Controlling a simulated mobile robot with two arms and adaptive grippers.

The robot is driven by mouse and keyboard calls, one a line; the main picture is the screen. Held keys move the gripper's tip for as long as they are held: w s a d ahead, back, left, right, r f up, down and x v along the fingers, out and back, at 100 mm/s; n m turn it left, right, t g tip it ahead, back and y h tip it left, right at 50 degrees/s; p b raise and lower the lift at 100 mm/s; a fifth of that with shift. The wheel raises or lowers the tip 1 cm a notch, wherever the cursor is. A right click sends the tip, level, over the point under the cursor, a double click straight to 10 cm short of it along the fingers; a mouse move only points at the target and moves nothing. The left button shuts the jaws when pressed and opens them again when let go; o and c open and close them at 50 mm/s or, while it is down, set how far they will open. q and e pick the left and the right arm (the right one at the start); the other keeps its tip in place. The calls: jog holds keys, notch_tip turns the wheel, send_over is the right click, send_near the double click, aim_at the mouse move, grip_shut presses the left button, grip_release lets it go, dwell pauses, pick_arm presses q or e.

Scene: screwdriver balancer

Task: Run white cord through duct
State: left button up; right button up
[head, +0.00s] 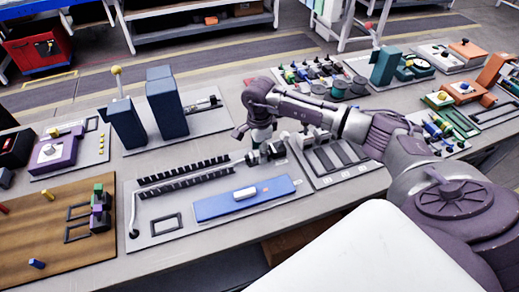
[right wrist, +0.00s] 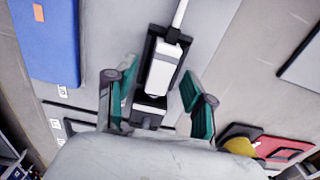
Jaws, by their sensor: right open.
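The duct (head: 185,171) is a pair of black toothed rows on a grey board (head: 160,232). My right gripper (head: 262,150) points down at the duct's right end. In the right wrist view the gripper (right wrist: 158,108) is open, with its teal fingers on either side of a white plug-like block (right wrist: 162,78) in a black holder (right wrist: 150,52). I cannot tell whether the fingers touch it. A white cord (right wrist: 180,14) leads away from the block to the top edge. My left gripper is not in view.
A blue panel (head: 220,205) with a white piece (head: 244,193) lies in front of the duct. A small dark frame (head: 166,224) lies left of it. A slotted board (head: 330,160) is right of the gripper. Dark blue blocks (head: 167,102) stand tall behind the duct.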

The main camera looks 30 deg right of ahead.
notch_tip(320, 180, up, 12)
dwell(0.4)
dwell(0.5)
